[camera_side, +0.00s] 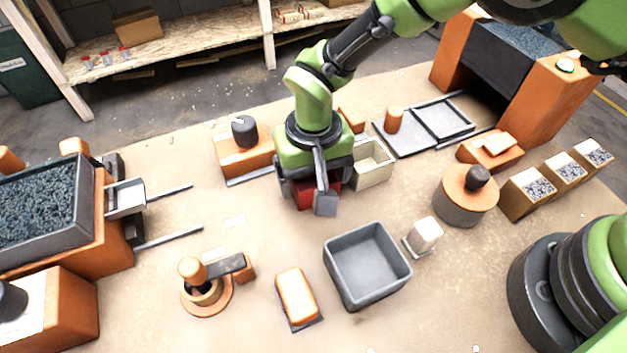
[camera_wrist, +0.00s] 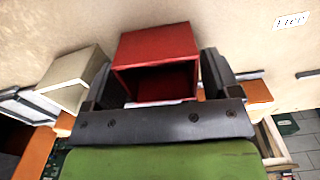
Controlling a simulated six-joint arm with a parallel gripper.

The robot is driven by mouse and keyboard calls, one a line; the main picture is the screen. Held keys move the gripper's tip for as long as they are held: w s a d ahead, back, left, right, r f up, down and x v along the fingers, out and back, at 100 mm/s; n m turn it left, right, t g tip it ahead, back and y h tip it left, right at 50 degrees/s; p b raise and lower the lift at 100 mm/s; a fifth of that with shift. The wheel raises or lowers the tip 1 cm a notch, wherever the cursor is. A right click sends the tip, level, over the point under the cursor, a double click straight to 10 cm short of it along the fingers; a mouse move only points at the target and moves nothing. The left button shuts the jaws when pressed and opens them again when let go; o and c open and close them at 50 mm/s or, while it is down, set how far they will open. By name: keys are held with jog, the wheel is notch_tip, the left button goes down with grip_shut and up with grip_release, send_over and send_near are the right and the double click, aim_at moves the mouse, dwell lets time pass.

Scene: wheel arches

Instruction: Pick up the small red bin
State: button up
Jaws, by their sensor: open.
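The small red bin (camera_wrist: 156,62) is a red open box. In the wrist view it sits between the two dark fingers of my gripper (camera_wrist: 160,80), with a gap visible at its sides. In the side view my gripper (camera_side: 318,192) is low over the table and hides most of the red bin (camera_side: 304,192). My gripper is open around the bin. The bin appears to rest on the table; contact with the fingers cannot be told.
A cream bin (camera_side: 371,166) stands close at the right of my gripper. An orange block with a dark knob (camera_side: 245,160) stands at its left. A large grey bin (camera_side: 367,265) is in front.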

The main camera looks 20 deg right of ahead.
jog(key=c, duration=0.7)
